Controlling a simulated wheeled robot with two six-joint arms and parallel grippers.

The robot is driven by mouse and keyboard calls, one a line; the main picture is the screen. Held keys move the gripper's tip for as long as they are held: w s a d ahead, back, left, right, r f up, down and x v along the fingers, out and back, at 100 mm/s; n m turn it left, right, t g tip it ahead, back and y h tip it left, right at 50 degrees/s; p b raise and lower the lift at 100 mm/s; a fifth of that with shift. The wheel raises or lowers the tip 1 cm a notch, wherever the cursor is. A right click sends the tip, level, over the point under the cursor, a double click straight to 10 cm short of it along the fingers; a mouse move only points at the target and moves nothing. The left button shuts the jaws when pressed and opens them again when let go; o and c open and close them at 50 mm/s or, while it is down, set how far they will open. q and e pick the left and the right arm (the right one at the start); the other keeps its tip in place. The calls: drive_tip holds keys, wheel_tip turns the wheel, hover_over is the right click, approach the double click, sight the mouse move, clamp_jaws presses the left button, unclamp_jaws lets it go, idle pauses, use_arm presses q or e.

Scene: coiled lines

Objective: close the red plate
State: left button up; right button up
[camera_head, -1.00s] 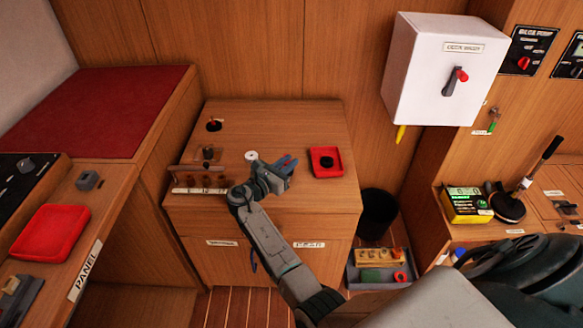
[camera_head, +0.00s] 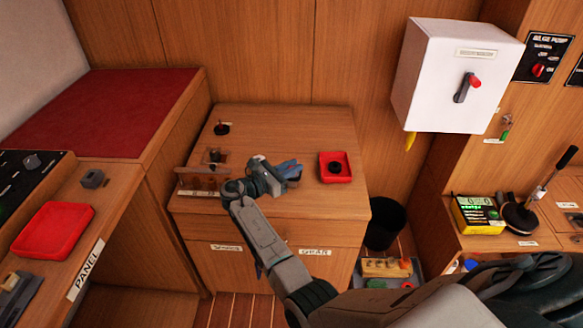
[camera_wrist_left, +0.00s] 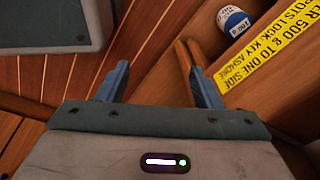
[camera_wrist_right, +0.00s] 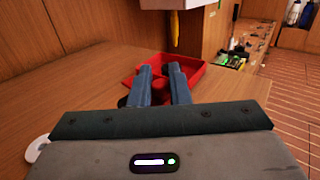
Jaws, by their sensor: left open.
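A square red tray (camera_head: 347,178) with a raised rim lies on the wooden cabinet top, with a small black round thing (camera_head: 335,168) in it. It also shows in the right wrist view (camera_wrist_right: 205,72), beyond the fingers. A second red tray (camera_head: 52,229) lies on the left bench. I cannot tell which one is the red plate. My right gripper (camera_head: 295,169) is just left of the cabinet's tray, above the cabinet top. Its fingers (camera_wrist_right: 160,72) are a little apart, with nothing seen held. My left gripper (camera_wrist_left: 160,76) is open and empty, over planks and a yellow label.
A small rack (camera_head: 200,182) and a black knob (camera_head: 222,128) stand on the cabinet's left side. A white switch box (camera_head: 450,75) hangs at the right. A black bin (camera_head: 384,225) stands beside the cabinet. The cabinet top's back middle is clear.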

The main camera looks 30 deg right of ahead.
drive_tip(key=o, duration=0.4)
drive_tip(key=shift+a, duration=0.15)
drive_tip(key=a, duration=0.4)
drive_tip(key=s+a+p, duration=0.1)
drive_tip(key=a, duration=0.2)
drive_tip(key=shift+a, duration=0.1)
use_arm(q)
drive_tip(key=shift+s+a+f, duration=0.15)
drive_tip(key=shift+s+f, duration=0.8)
drive_tip(key=shift+f, duration=0.2)
